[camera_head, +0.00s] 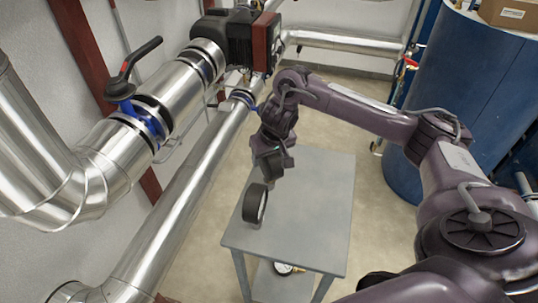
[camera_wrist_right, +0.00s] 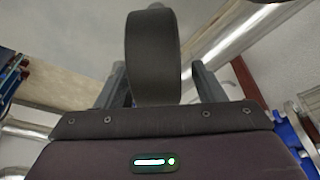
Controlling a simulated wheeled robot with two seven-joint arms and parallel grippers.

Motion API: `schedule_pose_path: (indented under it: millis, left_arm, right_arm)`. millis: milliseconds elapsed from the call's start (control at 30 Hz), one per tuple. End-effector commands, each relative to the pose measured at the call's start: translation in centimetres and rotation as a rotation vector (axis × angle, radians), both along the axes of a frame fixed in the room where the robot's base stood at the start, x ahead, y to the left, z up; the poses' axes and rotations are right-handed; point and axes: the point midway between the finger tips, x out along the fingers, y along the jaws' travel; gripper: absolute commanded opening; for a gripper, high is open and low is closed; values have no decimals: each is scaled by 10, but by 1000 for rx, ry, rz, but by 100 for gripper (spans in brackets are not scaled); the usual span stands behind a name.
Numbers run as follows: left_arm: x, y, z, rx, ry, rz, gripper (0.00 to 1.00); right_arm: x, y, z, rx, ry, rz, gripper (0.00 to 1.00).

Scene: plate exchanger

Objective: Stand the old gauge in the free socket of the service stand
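The gauge (camera_head: 254,205), a short dark cylinder with a pale face, shows just below my right gripper (camera_head: 268,172), tilted, over the left part of the grey stand's top (camera_head: 310,215). In the right wrist view, the gauge's dark side (camera_wrist_right: 152,55) fills most of the space between the two fingers of my right gripper (camera_wrist_right: 160,80). The gripper appears shut on it, though the contact itself is not clear. A second gauge (camera_head: 284,268) with a white face is lower down, at the stand's lower shelf. I cannot make out a socket. My left gripper is not in view.
Large silver pipes (camera_head: 190,205) run along the left, with a black-handled blue valve (camera_head: 140,85). A pump with a dark motor (camera_head: 225,38) is behind. A blue drum (camera_head: 465,90) stands at the right with a cardboard box (camera_head: 510,14) on top. The stand's right side is clear.

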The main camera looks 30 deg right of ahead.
Motion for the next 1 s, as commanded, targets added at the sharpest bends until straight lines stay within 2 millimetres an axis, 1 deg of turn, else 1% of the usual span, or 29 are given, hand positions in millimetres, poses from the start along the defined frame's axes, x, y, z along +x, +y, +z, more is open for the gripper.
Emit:
schedule_pose_path:
  millis: [167,267,367,433,500,600,700,800,1000]
  left_arm:
    - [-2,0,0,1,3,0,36]
    - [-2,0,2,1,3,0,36]
    - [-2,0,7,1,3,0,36]
    - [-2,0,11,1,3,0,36]
    - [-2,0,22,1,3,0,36]
    - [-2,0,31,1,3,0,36]
    - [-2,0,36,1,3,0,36]
    - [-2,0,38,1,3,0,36]
    - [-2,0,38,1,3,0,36]
  right_arm:
    - [0,-1,0,-1,1,1,62]
    - [-1,0,5,-1,-1,1,62]
    - [-3,0,18,-1,-3,1,62]
    - [-6,1,31,-2,-5,2,62]
    - [-10,1,47,-2,-5,2,62]
    - [-15,2,62,-2,-3,2,62]
    - [-18,3,71,-2,-2,2,62]
    - [-20,4,75,0,-1,1,62]
    - [-21,4,74,0,1,0,62]
